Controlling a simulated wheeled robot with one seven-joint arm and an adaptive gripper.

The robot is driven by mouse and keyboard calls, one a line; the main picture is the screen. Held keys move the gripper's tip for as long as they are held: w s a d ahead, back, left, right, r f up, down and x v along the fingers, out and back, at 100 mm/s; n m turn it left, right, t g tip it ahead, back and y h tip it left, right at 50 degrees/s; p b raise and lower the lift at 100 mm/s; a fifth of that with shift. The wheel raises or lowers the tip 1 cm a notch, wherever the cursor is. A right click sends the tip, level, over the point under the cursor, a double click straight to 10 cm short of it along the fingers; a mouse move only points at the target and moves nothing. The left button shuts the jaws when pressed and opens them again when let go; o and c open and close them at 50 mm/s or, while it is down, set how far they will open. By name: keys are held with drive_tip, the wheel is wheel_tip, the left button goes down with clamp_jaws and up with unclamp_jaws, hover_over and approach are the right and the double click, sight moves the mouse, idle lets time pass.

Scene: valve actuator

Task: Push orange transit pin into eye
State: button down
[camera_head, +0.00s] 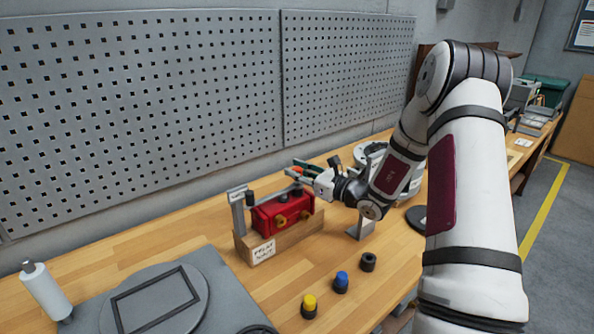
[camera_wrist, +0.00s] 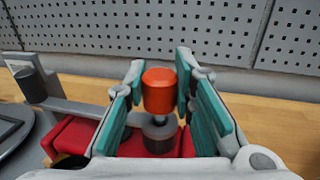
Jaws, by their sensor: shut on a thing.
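The orange transit pin (camera_wrist: 159,90) is an upright orange cylinder in the wrist view. My gripper (camera_wrist: 160,78) is shut on it, with a teal finger pad on each side. Below the pin is a grey round collar (camera_wrist: 160,136) on top of the red valve actuator (camera_wrist: 75,136). A thin grey shank shows between the pin's head and the collar. I cannot tell how deep it sits, and the eye itself is hidden. In the head view my gripper (camera_head: 302,172) is above the back of the red actuator (camera_head: 283,211), which rests on a labelled wooden block (camera_head: 285,238).
A grey bracket (camera_head: 238,213) with a dark knob stands at the actuator's left. Yellow (camera_head: 309,306), blue (camera_head: 340,282) and black (camera_head: 368,262) capped pieces stand in front on the bench. A white bottle (camera_head: 46,291) stands front left. A perforated panel (camera_head: 140,110) rises behind.

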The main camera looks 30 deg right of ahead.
drive_tip(key=shift+f+b, duration=0.3)
drive_tip(key=shift+f, duration=0.5)
drive_tip(key=c, duration=1.3)
unclamp_jaws()
drive_tip(key=shift+s, duration=0.1)
drive_tip(key=v, duration=1.2)
